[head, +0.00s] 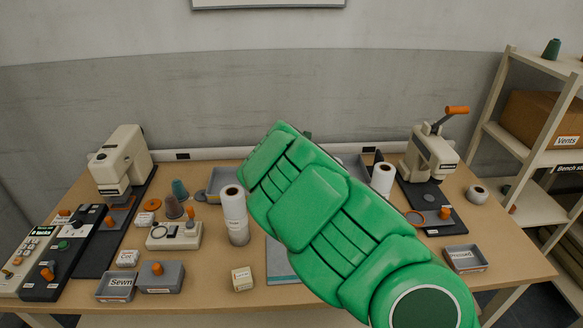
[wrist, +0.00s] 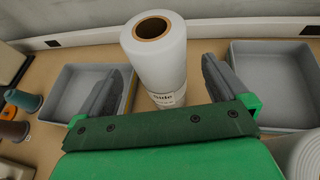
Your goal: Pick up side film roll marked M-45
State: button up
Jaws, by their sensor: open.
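A tall white film roll (wrist: 160,62) with a brown core stands upright in the wrist view, between and just beyond the fingers of my gripper (wrist: 162,80). The fingers are apart, one on each side of it, and hold nothing; I cannot tell if they touch it. Its label (wrist: 167,98) is only partly readable, and I see no M-45 marking. My green arm hides this roll and my fingers in the head view. Other white rolls stand on the table: one at left (head: 232,203) and one at right (head: 382,178).
Grey trays flank the central roll, left (wrist: 62,98) and right (wrist: 238,100). Thread cones (head: 180,190) and a cream machine (head: 122,160) are at left. A lever press (head: 430,155) is at right on the wooden table (head: 500,255). A shelf (head: 520,145) stands beyond.

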jog(key=shift+f+x, duration=0.2)
jog(key=shift+x, duration=1.15)
jog(key=shift+f+x, duration=0.2)
jog(key=shift+x, duration=1.15)
jog(key=shift+s, duration=0.15)
jog(key=c, duration=1.4)
jog(key=shift+c, duration=0.2)
